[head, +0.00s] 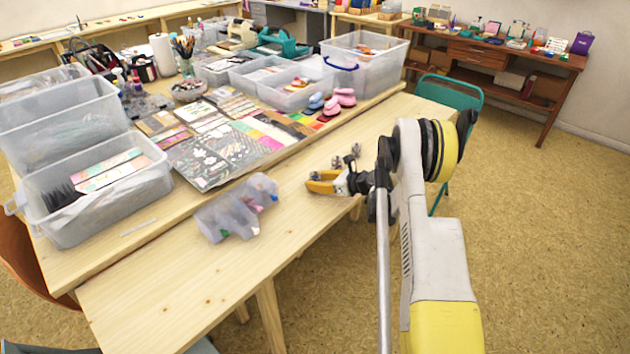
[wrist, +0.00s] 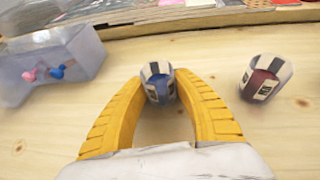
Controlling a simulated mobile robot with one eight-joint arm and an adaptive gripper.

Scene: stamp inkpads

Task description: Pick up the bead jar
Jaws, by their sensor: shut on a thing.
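A small jar (wrist: 157,84) with blue contents and a pale, dark-striped wrapping sits between the yellow fingertips of my gripper (wrist: 158,76) in the wrist view. The fingers are shut on it from both sides. Whether it is clear of the table cannot be told. A second, similar jar (wrist: 265,79) with dark red contents stands apart, right of the right finger. In the head view my gripper (head: 322,180) is low over the front table, and small jars show just beyond it, too small to tell apart.
A translucent bin (head: 237,208) with small coloured pieces lies on the front wooden table (head: 180,290), left of my gripper; it also shows in the wrist view (wrist: 52,62). Behind are crowded paper sheets (head: 215,155) and plastic boxes (head: 95,190). The near table surface is clear.

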